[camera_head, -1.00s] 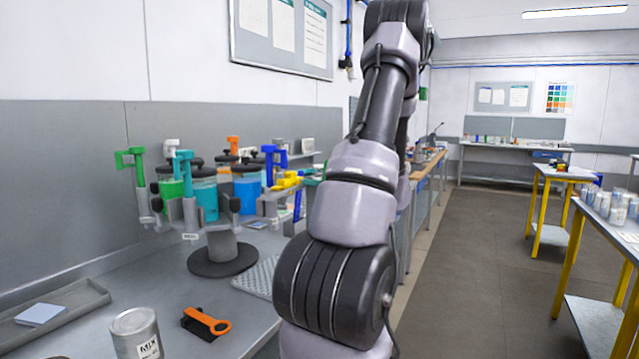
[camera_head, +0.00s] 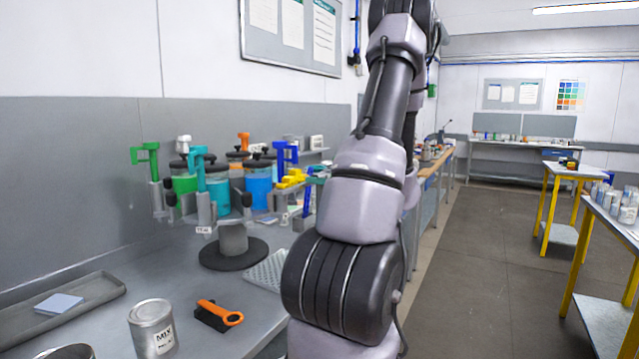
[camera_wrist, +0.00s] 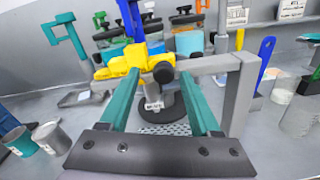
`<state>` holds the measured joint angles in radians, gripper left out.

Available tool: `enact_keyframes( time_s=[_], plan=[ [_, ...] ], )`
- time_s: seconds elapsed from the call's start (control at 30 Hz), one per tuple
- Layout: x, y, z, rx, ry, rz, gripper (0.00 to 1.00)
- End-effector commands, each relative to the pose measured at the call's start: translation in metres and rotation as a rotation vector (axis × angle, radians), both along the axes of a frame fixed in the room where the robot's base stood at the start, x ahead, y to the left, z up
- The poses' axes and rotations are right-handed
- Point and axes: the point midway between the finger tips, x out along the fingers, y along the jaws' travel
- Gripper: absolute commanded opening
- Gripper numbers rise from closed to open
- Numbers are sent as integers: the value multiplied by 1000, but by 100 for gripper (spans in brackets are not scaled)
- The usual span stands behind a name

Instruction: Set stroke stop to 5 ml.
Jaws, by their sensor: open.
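The colourant dispenser stands on the left bench, with several colour canisters, such as a green one (camera_head: 184,186) and a blue one (camera_head: 258,186). They are ringed around a grey pedestal (camera_head: 233,238). Its pump handles are green (camera_head: 147,155), teal (camera_head: 200,170), blue (camera_head: 283,155) and yellow (camera_head: 291,179). In the wrist view, my gripper (camera_wrist: 160,78) is open, its two teal fingers pointing at the yellow pump part (camera_wrist: 120,64). A black knob (camera_wrist: 163,72) shows between the fingertips; contact cannot be told. I cannot read any stroke scale. My gripper is out of the head view.
An orange-handled tool (camera_head: 219,314), a MIX can (camera_head: 152,328) and a grey tray (camera_head: 100,290) lie on the near bench. A grey bracket (camera_wrist: 238,92) stands close right of my fingers in the wrist view. The aisle floor (camera_head: 490,260) is clear.

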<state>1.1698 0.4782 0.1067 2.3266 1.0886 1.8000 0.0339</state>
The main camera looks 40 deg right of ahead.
Motion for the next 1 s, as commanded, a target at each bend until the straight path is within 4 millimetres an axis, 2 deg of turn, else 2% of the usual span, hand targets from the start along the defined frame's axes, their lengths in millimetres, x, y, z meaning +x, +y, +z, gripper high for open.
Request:
enact_keyframes(
  time_s=[0.4,0.5,0.7,1.0],
  plan=[
    [-71,-30,0,0,2,-5,64],
    [-84,-35,0,-1,1,-2,64],
    [-96,-39,0,0,1,0,64],
    [-96,-39,0,1,1,0,64]
  ],
)
